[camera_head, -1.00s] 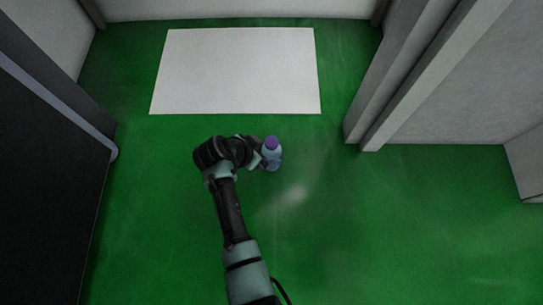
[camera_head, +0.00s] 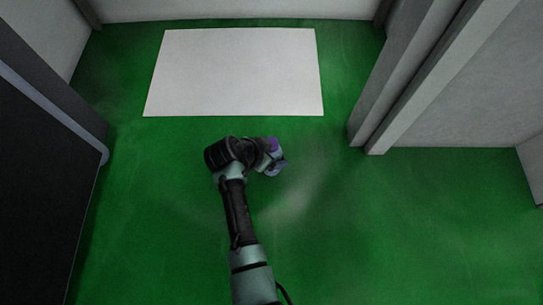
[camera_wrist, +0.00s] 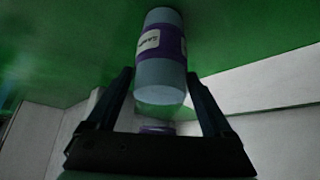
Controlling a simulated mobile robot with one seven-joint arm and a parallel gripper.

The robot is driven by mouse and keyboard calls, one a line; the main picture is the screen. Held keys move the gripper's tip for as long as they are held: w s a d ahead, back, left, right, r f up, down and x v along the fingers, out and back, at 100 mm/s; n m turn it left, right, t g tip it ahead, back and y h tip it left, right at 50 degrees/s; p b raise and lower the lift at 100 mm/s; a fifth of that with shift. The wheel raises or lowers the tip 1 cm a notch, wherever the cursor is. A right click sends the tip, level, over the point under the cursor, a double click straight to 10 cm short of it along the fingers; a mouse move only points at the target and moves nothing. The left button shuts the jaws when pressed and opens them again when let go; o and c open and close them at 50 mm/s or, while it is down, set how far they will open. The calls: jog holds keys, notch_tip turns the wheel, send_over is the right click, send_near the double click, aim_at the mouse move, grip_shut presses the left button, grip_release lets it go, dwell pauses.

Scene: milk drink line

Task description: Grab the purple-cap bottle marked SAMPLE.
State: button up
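The SAMPLE bottle (camera_wrist: 160,72) is light blue with a purple band and a white label. In the wrist view it lies between my gripper's two dark fingers (camera_wrist: 160,80), its sides very close to the fingertips. I cannot tell whether both fingers press on it. A dim purple shape (camera_wrist: 157,128) shows lower, near the palm; it may be the cap. In the head view my gripper (camera_head: 274,163) covers part of the bottle (camera_head: 276,168). Its purple cap (camera_head: 272,145) is on the upper side. What supports the bottle is hidden.
A white rectangle (camera_head: 235,72) lies on the green floor (camera_head: 380,230) beyond my arm. A dark panel (camera_head: 40,190) stands at the left and a grey wall post (camera_head: 400,100) at the right. The floor right of my gripper is clear.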

grip_shut()
jog(key=shift+r, duration=0.1)
